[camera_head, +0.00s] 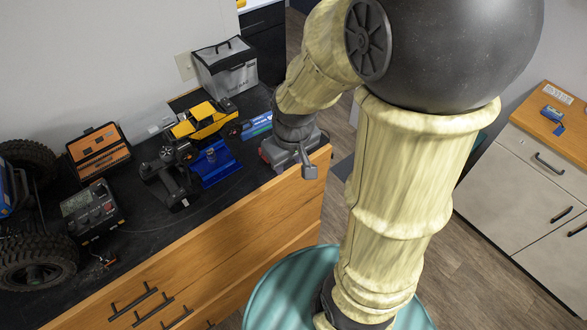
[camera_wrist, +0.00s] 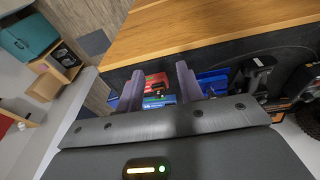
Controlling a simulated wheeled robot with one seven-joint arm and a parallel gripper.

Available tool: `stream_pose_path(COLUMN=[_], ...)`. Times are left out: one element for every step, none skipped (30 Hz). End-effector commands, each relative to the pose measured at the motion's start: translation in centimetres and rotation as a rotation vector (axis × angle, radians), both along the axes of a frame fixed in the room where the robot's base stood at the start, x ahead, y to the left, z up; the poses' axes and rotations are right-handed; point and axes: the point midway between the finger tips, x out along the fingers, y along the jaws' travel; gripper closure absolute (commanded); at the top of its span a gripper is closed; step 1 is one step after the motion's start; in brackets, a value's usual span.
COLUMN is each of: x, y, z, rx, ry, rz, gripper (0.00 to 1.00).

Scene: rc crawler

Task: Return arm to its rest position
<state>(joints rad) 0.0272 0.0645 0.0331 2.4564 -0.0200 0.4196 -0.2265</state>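My gripper (camera_head: 303,168) is over the front right edge of the black-topped workbench (camera_head: 140,238) in the head view. In the wrist view its two fingers (camera_wrist: 158,78) stand well apart, with nothing clasped between them. Beyond the fingers, a red pack (camera_wrist: 156,80) and a blue pack (camera_wrist: 158,101) lie on the bench. The blue pack (camera_head: 257,125) also shows just left of my gripper in the head view. My arm is bent, and its links hide part of the floor and the bench's right end.
A yellow-bodied crawler (camera_head: 203,120), a blue tray (camera_head: 213,165), a black transmitter (camera_head: 170,183), a charger (camera_head: 91,210), an orange-black case (camera_head: 100,150) and a grey bag (camera_head: 226,68) crowd the bench. A teal round stool (camera_head: 275,292) stands below my arm. Cabinets (camera_head: 530,190) stand right.

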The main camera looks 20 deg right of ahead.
Motion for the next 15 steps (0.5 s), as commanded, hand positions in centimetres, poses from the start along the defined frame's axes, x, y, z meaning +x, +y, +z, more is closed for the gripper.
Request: stream_pose_path(x=[-1.1,-1.7,-2.1,-2.5,-2.7,-2.8,-2.9,-2.9,-2.9,-2.9,-2.9,-2.9,-2.8,-2.8,-2.8], y=[0.0,0.0,-0.1,-0.1,0.0,0.0,0.0,0.0,0.0,0.0,0.0,0.0,0.0,0.0,0.0], z=[-0.1,-0.2,-0.2,-0.3,-0.3,-0.4,-0.4,-0.4,-0.4,-0.4,-0.4,-0.4,-0.4,-0.4,-0.5], rx=[0.018,0.029,0.041,0.047,0.052,0.057,0.059,0.060,0.060,0.060,0.060,0.060,0.059,0.059,0.059], ry=[-0.011,-0.016,-0.023,-0.027,-0.029,-0.031,-0.032,-0.032,-0.032,-0.032,-0.032,-0.032,-0.031,-0.031,-0.031], rz=[-0.077,-0.121,-0.170,-0.198,-0.219,-0.236,-0.244,-0.248,-0.249,-0.248,-0.247,-0.247,-0.246,-0.246,-0.245], gripper=[0.63,0.63,0.63,0.63,0.63,0.63,0.63,0.63,0.63,0.63,0.63,0.63,0.63,0.63,0.63])
